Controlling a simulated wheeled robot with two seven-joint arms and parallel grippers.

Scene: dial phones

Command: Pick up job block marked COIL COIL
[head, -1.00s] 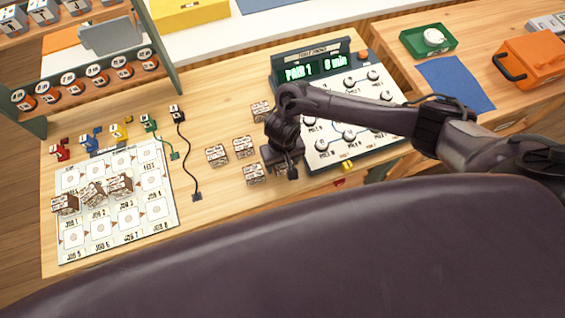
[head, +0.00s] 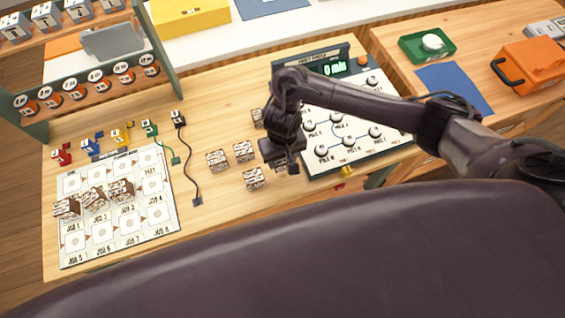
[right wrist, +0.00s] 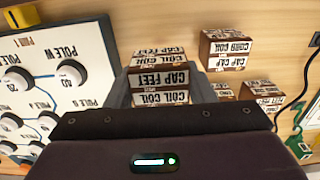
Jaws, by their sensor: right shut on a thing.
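My right gripper (head: 284,155) is shut on a brown-and-white block, over the bench beside the panel. In the right wrist view the held block (right wrist: 160,97) sits between the fingers of the gripper (right wrist: 161,84). Its lettering is upside down and seems to read CAP FEET and COIL COIL. Behind it, another lettered face (right wrist: 158,53) shows; I cannot tell whether it is a separate block. Other loose blocks stand on the bench to the left, such as one at the front (head: 254,178) and one farther left (head: 217,160). My left gripper is not in view.
A panel with knobs (head: 352,128) stands right beside the gripper. A job board (head: 130,228) with several blocks on it lies at the left.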

